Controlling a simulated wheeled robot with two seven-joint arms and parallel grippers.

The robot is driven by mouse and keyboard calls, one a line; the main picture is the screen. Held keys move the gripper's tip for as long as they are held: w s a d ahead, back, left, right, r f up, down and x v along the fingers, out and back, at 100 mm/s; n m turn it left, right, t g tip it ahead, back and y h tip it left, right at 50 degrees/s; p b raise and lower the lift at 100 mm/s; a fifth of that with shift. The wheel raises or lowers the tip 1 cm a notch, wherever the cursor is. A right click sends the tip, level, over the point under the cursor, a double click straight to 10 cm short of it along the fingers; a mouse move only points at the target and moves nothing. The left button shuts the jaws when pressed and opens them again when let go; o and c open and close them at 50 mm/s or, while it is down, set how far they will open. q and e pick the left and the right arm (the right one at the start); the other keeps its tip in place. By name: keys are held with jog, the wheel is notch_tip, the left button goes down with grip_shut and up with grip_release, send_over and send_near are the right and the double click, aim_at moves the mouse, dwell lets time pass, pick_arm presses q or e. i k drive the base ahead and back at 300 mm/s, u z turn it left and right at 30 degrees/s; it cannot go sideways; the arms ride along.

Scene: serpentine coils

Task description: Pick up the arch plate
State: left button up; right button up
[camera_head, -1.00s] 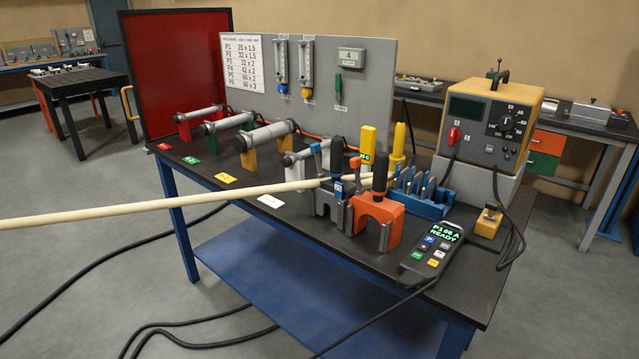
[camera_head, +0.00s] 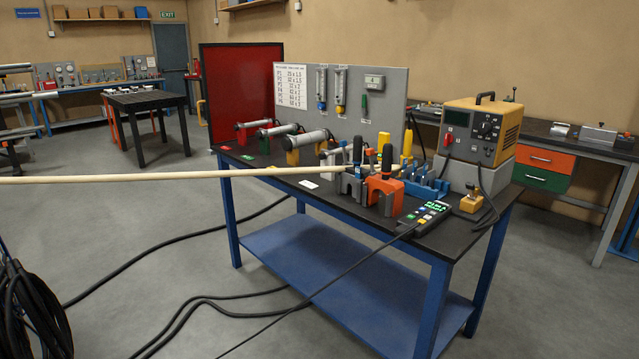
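Two arch-shaped pieces with black upright handles stand on the near part of the black-topped bench (camera_head: 262,188). One is an orange arch (camera_head: 384,192); the other is a grey arch piece (camera_head: 350,184) just left of it, partly overlapped. I cannot tell which of them is the arch plate. Neither of my grippers is in view.
A long pale rod (camera_head: 130,180) runs from the left edge to the arch pieces. A handheld pendant (camera_head: 425,218), blue rack (camera_head: 425,187) and yellow power unit (camera_head: 482,133) crowd the bench's right. Black cables (camera_head: 180,238) cross the floor, which has open room.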

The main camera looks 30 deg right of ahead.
aim_at(345, 178)
jog(key=u, duration=0.25)
jog(key=i, duration=1.7)
jog(key=z, duration=1.25)
jog(key=i, duration=0.95)
jog(key=z, duration=0.95)
